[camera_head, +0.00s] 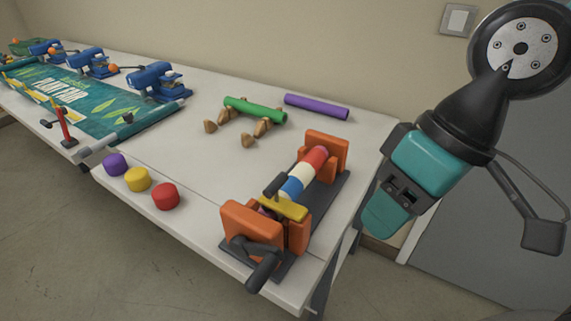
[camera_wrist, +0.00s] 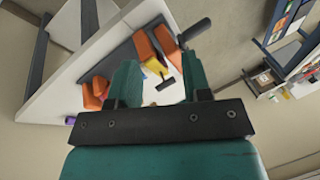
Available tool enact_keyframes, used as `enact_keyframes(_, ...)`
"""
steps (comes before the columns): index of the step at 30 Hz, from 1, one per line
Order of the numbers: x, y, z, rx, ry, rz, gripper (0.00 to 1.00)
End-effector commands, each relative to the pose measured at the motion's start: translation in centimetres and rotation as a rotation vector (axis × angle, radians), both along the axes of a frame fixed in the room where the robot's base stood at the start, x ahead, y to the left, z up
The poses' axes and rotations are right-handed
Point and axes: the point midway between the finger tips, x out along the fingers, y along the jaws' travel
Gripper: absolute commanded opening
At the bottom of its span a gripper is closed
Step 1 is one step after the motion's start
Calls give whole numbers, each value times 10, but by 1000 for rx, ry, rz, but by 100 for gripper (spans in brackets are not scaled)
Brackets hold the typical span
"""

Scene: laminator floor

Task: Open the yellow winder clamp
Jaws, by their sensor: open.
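The yellow winder clamp (camera_head: 283,208) sits across the near end of the striped roll on the winder, with a dark handle standing up from it. The winder has orange end blocks (camera_head: 252,226) on a dark base, a dark crank at the near end, and a red, white and blue roll (camera_head: 304,174). My gripper (camera_head: 384,222) is to the right of the winder in the head view, pointing down and apart from it. In the wrist view my open, empty gripper (camera_wrist: 162,82) has the yellow clamp (camera_wrist: 155,67) beyond its fingers. The roll is mostly hidden there.
Purple, yellow and red knobs (camera_head: 137,180) stand along the table's front edge. A green roll (camera_head: 255,110) rests on wooden supports, with a purple roll (camera_head: 317,107) behind. Blue clamping devices (camera_head: 157,80) and a green banner (camera_head: 95,98) are at left. The table middle is clear.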

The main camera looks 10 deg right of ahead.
Motion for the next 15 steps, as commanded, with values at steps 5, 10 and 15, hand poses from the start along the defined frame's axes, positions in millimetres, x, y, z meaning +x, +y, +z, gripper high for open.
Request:
enact_keyframes(5,46,20,41,-55,91,-325,44)
enact_keyframes(10,97,53,68,-100,168,-763,44)
enact_keyframes(15,129,79,75,-107,200,-1079,44)
